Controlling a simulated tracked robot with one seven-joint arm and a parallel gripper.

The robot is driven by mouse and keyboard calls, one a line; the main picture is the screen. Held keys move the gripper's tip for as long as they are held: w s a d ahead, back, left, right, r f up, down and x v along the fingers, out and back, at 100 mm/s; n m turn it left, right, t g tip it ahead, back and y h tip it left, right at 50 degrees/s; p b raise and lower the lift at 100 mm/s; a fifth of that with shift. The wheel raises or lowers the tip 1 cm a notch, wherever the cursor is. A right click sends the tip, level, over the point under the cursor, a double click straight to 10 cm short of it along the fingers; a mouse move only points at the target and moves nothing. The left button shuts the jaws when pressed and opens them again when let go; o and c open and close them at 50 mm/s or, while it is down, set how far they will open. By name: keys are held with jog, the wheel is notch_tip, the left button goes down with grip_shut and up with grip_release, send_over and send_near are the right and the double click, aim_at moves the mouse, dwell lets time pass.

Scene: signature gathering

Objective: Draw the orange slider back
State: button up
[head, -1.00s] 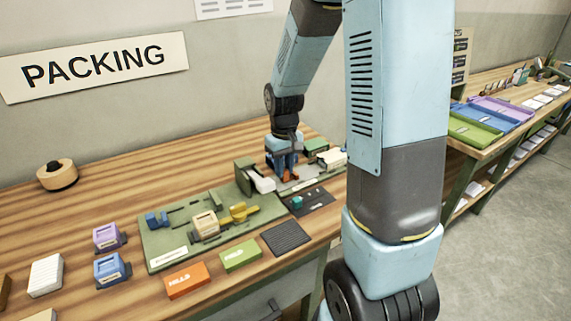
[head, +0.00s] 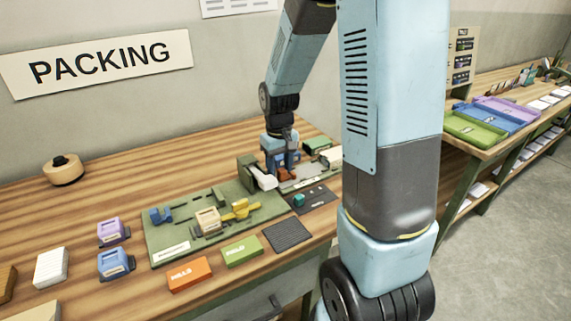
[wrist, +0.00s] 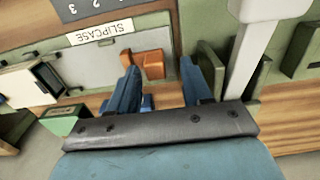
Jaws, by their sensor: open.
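The orange slider (wrist: 153,65) is a small orange block on a grey plate marked SLIPCASE (wrist: 100,50). In the wrist view its orange parts show between and just beyond my fingertips, nearer the left finger. In the head view the slider (head: 287,174) shows low beside my fingers, partly hidden by them. My gripper (wrist: 160,68) is open, its two blue fingers pointing down at the slider with a gap on the right side. I cannot tell whether the left finger touches it.
A white lever-like part (wrist: 256,50) stands close to the right finger. A green fixture board (head: 170,255) with a yellow piece (head: 241,210) lies to the left. A dark numbered plate (head: 314,198) lies in front. A green block (head: 317,145) and a white block sit behind right.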

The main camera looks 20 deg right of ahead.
aim_at(280, 169)
notch_tip(280, 169, up, 14)
jog(key=shift+f, duration=0.15)
dwell(0.5)
dwell(0.3)
jog(key=s+r+m+t, duration=0.1)
jog(key=s+r, duration=0.3)
jog(key=s, duration=0.6)
jog(key=s+r+t, duration=0.4)
jog(key=s, duration=0.6)
jog(key=shift+a+r+m+t, duration=0.3)
jog(key=shift+a+r+m, duration=0.1)
dwell(2.0)
jog(key=shift+c, duration=1)
